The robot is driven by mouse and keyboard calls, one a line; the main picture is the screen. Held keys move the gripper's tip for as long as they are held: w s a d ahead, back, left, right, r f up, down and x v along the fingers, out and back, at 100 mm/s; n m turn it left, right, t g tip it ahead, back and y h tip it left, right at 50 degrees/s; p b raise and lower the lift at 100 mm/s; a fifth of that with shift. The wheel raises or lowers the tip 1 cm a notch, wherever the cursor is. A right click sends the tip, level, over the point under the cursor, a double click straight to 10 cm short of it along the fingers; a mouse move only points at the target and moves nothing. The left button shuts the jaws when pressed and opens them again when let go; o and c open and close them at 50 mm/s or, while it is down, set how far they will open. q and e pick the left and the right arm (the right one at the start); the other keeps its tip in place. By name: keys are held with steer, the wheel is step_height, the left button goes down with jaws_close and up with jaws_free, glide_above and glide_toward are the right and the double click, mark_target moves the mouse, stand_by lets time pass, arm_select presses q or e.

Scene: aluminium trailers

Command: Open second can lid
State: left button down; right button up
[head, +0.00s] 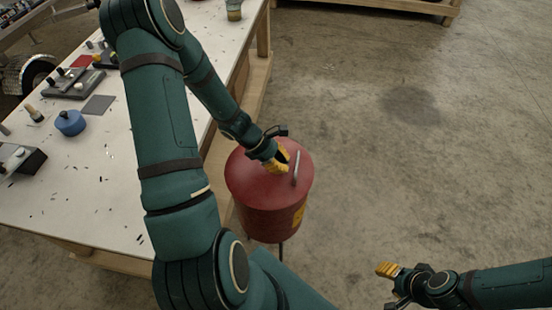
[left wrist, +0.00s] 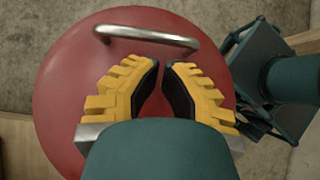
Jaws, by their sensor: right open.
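A round red can (head: 270,210) stands on the floor beside the table, its lid (head: 250,178) down. A metal bar handle (head: 296,168) sits on the lid; it also shows in the left wrist view (left wrist: 146,35). My left gripper (head: 284,162) is over the lid, close to the handle. In the left wrist view, its yellow fingers (left wrist: 162,68) have a small gap between their tips, with nothing between them. The handle lies just beyond the tips, not gripped; contact cannot be told. My right gripper (head: 388,286) is open and empty, low over the floor on the right.
A white-topped table (head: 70,190) stands left of the can, with a blue round object (head: 70,123), dark boxes and scattered bits on it. My left arm passes over it. A wooden pallet edge (head: 400,6) is at the top. The concrete floor to the right is clear.

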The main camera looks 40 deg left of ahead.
mark_target(290, 174)
arm_select(q)
steer(key=shift+b+x, duration=0.45)
steer(key=shift+x, duration=1.45)
arm_select(e)
steer(key=shift+w+f, duration=0.1)
steer(key=shift+f, duration=0.55)
arm_select(q)
steer(key=shift+r, duration=0.1)
